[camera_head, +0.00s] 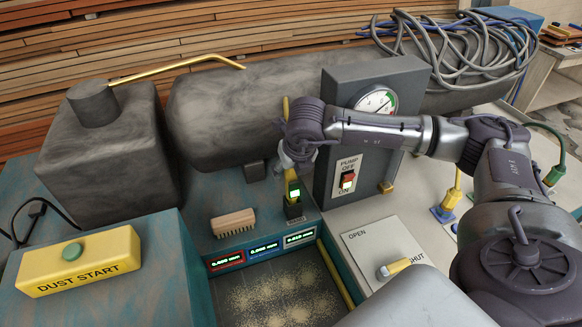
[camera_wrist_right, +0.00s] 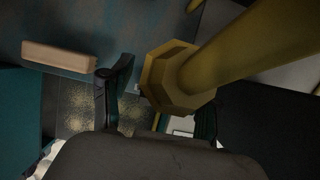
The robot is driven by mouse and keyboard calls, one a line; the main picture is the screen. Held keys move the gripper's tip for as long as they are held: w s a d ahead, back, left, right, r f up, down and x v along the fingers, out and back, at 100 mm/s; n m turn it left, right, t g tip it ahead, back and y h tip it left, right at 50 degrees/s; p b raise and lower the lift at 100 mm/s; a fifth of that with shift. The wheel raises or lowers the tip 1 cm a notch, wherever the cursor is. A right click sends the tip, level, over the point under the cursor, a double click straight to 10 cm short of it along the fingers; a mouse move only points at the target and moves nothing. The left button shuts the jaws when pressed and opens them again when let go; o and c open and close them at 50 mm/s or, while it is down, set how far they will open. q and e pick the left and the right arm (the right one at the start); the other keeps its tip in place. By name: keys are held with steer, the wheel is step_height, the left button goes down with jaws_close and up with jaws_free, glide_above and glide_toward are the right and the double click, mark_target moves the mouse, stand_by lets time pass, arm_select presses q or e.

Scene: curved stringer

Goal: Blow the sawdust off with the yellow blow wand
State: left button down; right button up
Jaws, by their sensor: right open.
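The yellow blow wand (camera_head: 291,178) stands upright in a small dark holder beside the pump box. Its middle is hidden behind my right wrist. My right gripper (camera_head: 296,160) is at the wand, with its fingers open. In the right wrist view the wand's thick yellow shaft and faceted collar (camera_wrist_right: 180,80) lie close in front of the open fingers; I cannot tell whether they touch. Pale sawdust (camera_head: 278,300) lies in patches on the dark recessed plate at the bottom, and it also shows in the right wrist view (camera_wrist_right: 83,108). My left gripper is out of view.
A wooden brush (camera_head: 233,223) lies left of the wand, behind three small displays (camera_head: 262,248). The grey pump box (camera_head: 350,120) with a gauge and red switch stands close right of the wand.

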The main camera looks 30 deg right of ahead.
jaws_close()
stand_by(0.3)
steer(key=shift+w+d+r+p, duration=0.1)
steer(key=shift+w+r+p, duration=0.3)
steer(key=shift+r, duration=1)
steer(key=shift+w+r+p, duration=0.1)
steer(key=shift+r+p, duration=0.65)
steer(key=shift+r, duration=0.65)
steer(key=shift+w+d+r+p, duration=0.15)
steer(key=shift+r+p, duration=0.4)
steer(key=shift+r, duration=0.85)
steer(key=shift+a, duration=0.1)
steer(key=shift+f, duration=0.1)
